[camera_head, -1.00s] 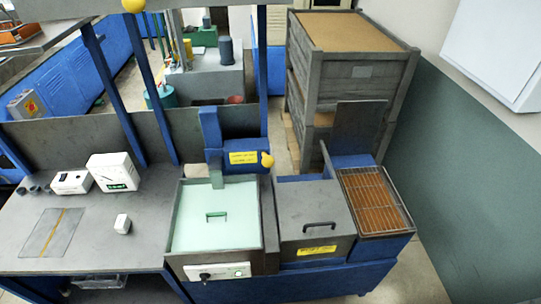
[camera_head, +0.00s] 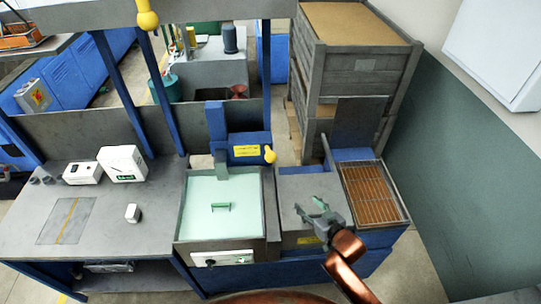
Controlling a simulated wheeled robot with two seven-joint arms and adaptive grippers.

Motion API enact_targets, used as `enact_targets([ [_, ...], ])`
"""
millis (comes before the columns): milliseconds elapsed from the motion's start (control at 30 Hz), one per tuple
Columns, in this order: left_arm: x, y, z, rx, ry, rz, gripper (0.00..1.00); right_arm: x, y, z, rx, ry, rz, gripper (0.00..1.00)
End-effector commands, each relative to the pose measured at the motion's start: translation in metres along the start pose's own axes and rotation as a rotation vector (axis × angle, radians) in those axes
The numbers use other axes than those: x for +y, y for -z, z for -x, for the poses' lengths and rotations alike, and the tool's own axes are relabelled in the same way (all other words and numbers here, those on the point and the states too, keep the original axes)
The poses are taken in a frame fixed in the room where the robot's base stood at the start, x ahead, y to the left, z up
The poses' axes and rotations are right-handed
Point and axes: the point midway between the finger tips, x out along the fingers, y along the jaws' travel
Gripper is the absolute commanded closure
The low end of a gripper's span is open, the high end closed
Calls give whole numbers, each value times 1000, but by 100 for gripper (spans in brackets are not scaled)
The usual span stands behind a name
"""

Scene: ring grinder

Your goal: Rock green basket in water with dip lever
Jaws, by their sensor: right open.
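A tank of pale green water (camera_head: 200,222) stands at the front centre. A green handle (camera_head: 221,207) shows in it; I cannot make out the rest of the basket. Behind the tank is a blue mechanism (camera_head: 218,122) with a yellow label and a yellow knob (camera_head: 270,155) on its right side, which looks like the dip lever. My right gripper (camera_head: 309,206) is open and empty above the grey lidded box right of the tank, in front of the knob and apart from it. My left gripper is not in view.
The grey lid (camera_head: 295,190) has its handle hidden behind my gripper. A wire rack (camera_head: 372,195) over an orange-brown surface is at the right. White boxes (camera_head: 122,163) and a small white block (camera_head: 133,213) sit on the left bench.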

Motion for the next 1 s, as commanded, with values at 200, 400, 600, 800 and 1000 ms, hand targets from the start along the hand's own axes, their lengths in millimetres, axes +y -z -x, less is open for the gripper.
enact_targets([
  [200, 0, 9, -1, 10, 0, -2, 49, -21, 61, -35, 161, 134, 43, 49],
  [400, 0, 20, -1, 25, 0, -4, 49, -37, 120, -55, 302, 302, 85, 49],
  [600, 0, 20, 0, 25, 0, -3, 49, -43, 157, -58, 377, 427, 109, 49],
  [800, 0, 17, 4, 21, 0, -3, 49, -52, 170, -70, 390, 451, 107, 49],
  [1000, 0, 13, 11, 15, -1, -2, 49, -67, 181, -96, 390, 450, 107, 49],
])
